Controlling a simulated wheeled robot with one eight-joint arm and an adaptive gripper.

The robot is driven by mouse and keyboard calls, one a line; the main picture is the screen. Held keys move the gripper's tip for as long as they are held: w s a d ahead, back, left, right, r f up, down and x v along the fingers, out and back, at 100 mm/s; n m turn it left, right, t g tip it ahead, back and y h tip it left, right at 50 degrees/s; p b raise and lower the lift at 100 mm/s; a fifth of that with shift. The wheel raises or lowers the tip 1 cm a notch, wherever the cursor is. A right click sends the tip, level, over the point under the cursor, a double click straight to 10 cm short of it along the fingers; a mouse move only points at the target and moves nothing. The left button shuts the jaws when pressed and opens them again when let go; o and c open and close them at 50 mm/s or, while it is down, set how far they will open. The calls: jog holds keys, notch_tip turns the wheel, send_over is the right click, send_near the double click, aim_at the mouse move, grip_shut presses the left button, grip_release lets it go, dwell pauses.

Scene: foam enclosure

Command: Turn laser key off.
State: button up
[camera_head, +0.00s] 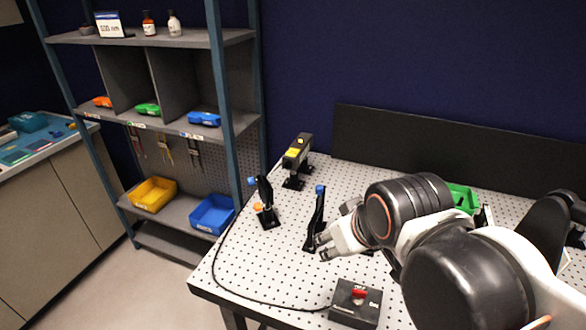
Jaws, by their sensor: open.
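A dark box with a red key knob (358,293) on top stands near the front edge of the perforated table. The box body (345,311) has small pale labels, too small to read. A black cable runs from it, curving left and back along the table. A black laser unit with a yellow label (297,151) stands on a post at the back left of the table. My gripper (320,247) is open and empty. It is above the table, behind and a little left of the key box, apart from it.
Two black mounts with blue knobs stand left of my gripper, one at the left (264,203) and one close beside the fingers (315,218). A green bin (462,197) sits behind my arm. A shelf with bins (155,192) is at left. The table's front left is clear except for the cable.

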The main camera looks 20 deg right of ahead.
jog(key=w+a+r+n+g+h+p, duration=0.1)
jog(key=w+r+n+g+p, duration=0.1)
jog(key=w+n, duration=0.6)
jog(key=w+a+r+n+g+h+p, duration=0.1)
jog(key=w+n+p, duration=0.4)
jog(key=n, duration=1.1)
jog(key=w+a+r+g, duration=0.1)
jog(key=w+r+g, duration=0.1)
jog(key=w, duration=0.1)
jog(key=shift+w+n, duration=0.25)
jog(key=shift+n, duration=0.05)
jog(key=shift+a, duration=0.1)
